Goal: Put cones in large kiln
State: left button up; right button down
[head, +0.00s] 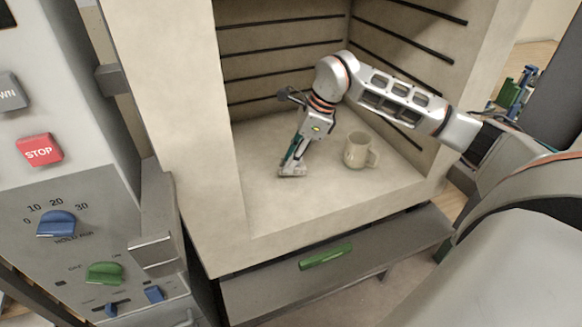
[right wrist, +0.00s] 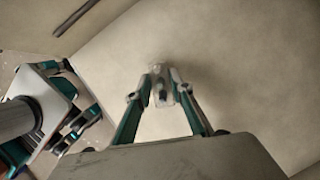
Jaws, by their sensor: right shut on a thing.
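The large kiln (head: 190,130) stands open, with a bare pale floor (head: 330,205) and dark grooves along its inner walls. My right arm reaches in from the right. My right gripper (head: 291,168) points down inside the kiln, low at the floor, left of the mug. It is shut on a small pale thing, likely the cones (head: 293,171); the fingers also hold it in the right wrist view (right wrist: 161,93). I cannot tell whether it touches the floor.
A cream mug (head: 357,151) stands upright on the kiln floor, right of my right gripper. A drawer with a green handle (head: 325,257) is below the opening. A control panel with a red stop button (head: 39,150) is at the left. The front kiln floor is clear.

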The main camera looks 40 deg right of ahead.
notch_tip(320, 180, down, 3)
jog(key=shift+r, duration=0.1)
jog(key=shift+f, duration=0.25)
jog(key=shift+r, duration=0.15)
jog(key=shift+f, duration=0.2)
jog(key=c, duration=1.8)
grip_release()
pick_arm(q)
jog(key=shift+w+d+r, duration=0.15)
jog(key=shift+w+r, duration=0.05)
jog(key=shift+w, duration=0.1)
